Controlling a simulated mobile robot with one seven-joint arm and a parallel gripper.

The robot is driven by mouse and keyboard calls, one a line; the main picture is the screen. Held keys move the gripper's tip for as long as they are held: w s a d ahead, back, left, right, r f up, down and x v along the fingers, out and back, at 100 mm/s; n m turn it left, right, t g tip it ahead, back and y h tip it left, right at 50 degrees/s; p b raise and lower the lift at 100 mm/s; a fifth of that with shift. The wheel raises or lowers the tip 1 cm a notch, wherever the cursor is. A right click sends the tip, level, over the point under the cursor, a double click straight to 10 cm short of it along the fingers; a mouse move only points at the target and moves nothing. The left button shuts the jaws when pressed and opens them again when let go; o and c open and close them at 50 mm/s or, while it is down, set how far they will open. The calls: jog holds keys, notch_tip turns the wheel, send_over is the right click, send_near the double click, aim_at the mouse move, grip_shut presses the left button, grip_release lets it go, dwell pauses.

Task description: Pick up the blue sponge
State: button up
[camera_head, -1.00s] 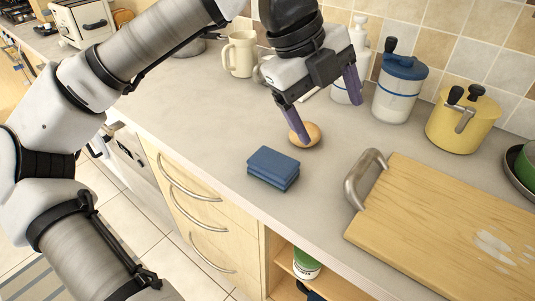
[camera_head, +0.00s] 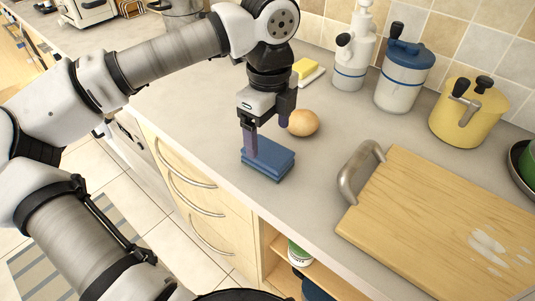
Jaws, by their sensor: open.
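The blue sponge (camera_head: 270,163) lies flat on the grey counter near its front edge. It looks like a dark blue block with layers along its side. My gripper (camera_head: 268,135) points down at the sponge's back left part. The jaws are open. The near purple finger overlaps the left part of the sponge in the picture, and the far finger shows behind, above the sponge's far side. I cannot tell whether either finger touches the sponge.
A brown egg-like object (camera_head: 303,122) sits just behind the sponge. A wooden cutting board (camera_head: 440,215) with a metal handle (camera_head: 358,172) lies to the right. Yellow butter on a dish (camera_head: 307,70), white-and-blue containers (camera_head: 403,78) and a yellow pot (camera_head: 467,112) stand at the back.

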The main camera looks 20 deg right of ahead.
aim_at(267, 150)
jog(key=f, duration=0.1)
jog(key=f+p, duration=0.1)
jog(key=f, duration=0.2)
jog(key=shift+s+a+f, duration=0.2)
jog(key=shift+s, duration=0.15)
jog(key=shift+f, duration=0.5)
jog(key=c, duration=1.1)
jog(key=shift+o, duration=0.2)
notch_tip(267, 150, up, 10)
jog(key=shift+r+b, duration=0.1)
jog(key=shift+b, duration=0.45)
jog(key=o, duration=0.4)
jog(key=shift+c, duration=1.5)
jog(key=shift+d, duration=0.1)
